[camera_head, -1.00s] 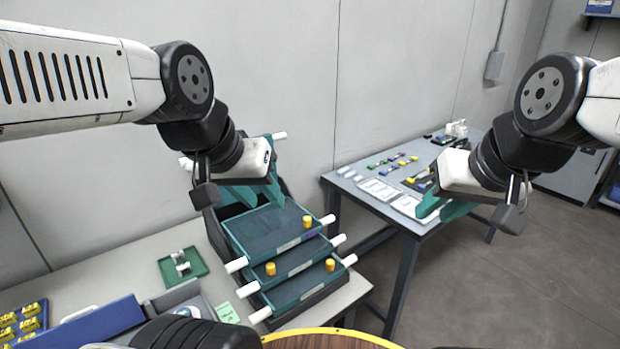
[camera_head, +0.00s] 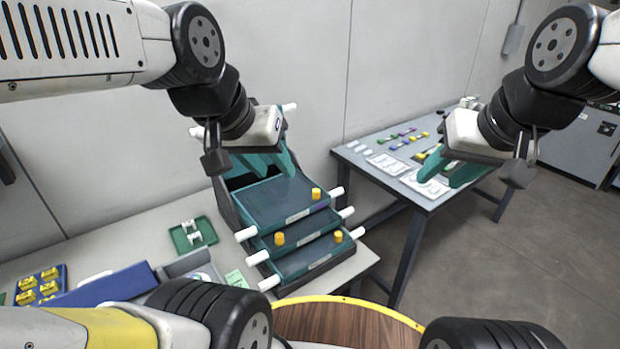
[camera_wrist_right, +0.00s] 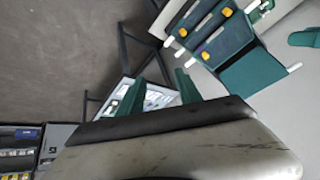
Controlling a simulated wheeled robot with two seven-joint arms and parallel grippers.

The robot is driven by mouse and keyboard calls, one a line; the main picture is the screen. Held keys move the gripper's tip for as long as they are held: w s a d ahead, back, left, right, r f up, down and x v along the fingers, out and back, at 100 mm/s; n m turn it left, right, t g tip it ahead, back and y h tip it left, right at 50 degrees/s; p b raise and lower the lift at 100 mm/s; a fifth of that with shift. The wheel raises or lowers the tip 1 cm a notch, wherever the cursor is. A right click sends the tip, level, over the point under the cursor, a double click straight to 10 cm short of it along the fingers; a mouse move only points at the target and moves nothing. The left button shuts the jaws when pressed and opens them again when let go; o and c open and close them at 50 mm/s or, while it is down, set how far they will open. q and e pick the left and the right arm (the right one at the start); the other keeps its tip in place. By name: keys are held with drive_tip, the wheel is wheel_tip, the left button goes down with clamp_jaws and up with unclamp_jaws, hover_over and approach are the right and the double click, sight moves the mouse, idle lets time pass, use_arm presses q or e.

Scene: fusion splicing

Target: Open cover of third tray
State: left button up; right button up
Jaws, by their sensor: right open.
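A stepped stack of dark teal trays stands on the left table. Its upper visible tray (camera_head: 275,204), middle tray (camera_head: 312,236) and lowest tray (camera_head: 312,264) have white side handles and yellow knobs (camera_head: 316,193). Their covers look closed. The stack also shows in the right wrist view (camera_wrist_right: 222,48). My left gripper (camera_head: 268,162) has its teal fingers apart over the back of the stack, partly hiding it; contact cannot be told. My right gripper (camera_head: 448,178) is open and empty, well to the right of the stack, in front of the grey table.
A grey table (camera_head: 380,190) on the right holds cards and small coloured parts. On the left table, a green tray (camera_head: 193,235) with white pieces, a blue bin (camera_head: 110,285) and yellow parts lie left of the stack. A yellow-rimmed round wooden surface (camera_head: 345,325) is at the bottom.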

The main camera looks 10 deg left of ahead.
drive_tip(key=w+a+n+g, duration=0.1)
drive_tip(key=w+a+g, duration=0.1)
drive_tip(key=w+a, duration=0.35)
drive_tip(key=n+g+h, duration=0.3)
drive_tip(key=n+g, duration=0.1)
hover_over(316, 190)
wheel_tip(316, 190, down, 11)
drive_tip(key=shift+d+f, duration=0.1)
drive_tip(key=shift+d, duration=0.05)
drive_tip(key=shift+w+f, duration=0.1)
drive_tip(key=shift+f, duration=0.1)
wheel_tip(316, 190, down, 8)
drive_tip(key=shift+r, duration=0.2)
clamp_jaws()
